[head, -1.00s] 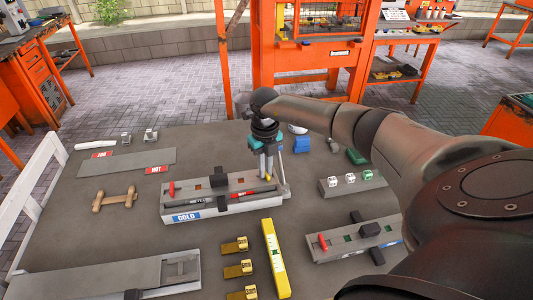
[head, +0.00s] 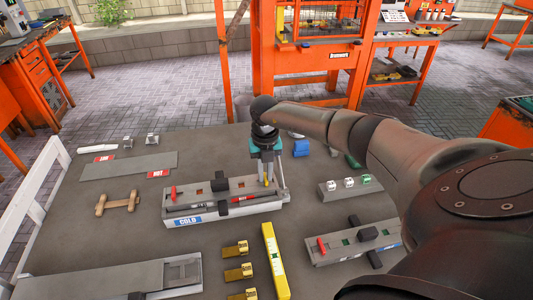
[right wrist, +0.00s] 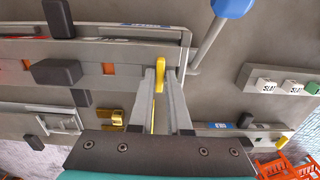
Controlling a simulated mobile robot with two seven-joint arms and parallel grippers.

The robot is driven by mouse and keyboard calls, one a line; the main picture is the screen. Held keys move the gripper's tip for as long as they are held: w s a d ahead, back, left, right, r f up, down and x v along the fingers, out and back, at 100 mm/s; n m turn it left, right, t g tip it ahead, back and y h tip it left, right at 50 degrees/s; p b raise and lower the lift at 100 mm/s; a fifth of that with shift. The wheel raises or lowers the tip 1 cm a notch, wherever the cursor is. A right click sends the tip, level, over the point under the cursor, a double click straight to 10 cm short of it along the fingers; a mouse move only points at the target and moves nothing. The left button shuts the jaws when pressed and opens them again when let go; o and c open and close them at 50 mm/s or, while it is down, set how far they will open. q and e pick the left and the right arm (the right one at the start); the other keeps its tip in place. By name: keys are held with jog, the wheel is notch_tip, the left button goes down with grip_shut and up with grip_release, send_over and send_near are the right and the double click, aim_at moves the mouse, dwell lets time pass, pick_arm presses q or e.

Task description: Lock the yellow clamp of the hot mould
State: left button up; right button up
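The grey mould (head: 188,209) in the middle of the table carries a blue COLD label (head: 188,220) on its front and a small red marker (head: 240,198) on top. Its yellow clamp (right wrist: 158,76) stands at the right end, partly hidden in the head view. My right gripper (head: 267,180) points down over that end. In the right wrist view its fingers lie on both sides of the clamp, with little or no gap, and look shut on it. A second mould (head: 345,250) lies to the right, partly hidden by my arm. My left gripper is out of view.
A loose red HOT label (head: 158,173) lies by a grey plate (head: 130,165) at back left. A yellow bar (head: 275,262) and several brass pieces (head: 237,248) lie in front. A blue-knobbed lever (right wrist: 210,38) rises close beside the right gripper. A block with cubes (head: 345,188) is to the right.

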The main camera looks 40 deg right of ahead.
jog(key=o, duration=0.5)
jog(key=shift+o, duration=0.2)
jog(key=shift+r, duration=0.1)
notch_tip(320, 180, up, 7)
jog(key=p, duration=0.6)
jog(key=shift+s, duration=0.1)
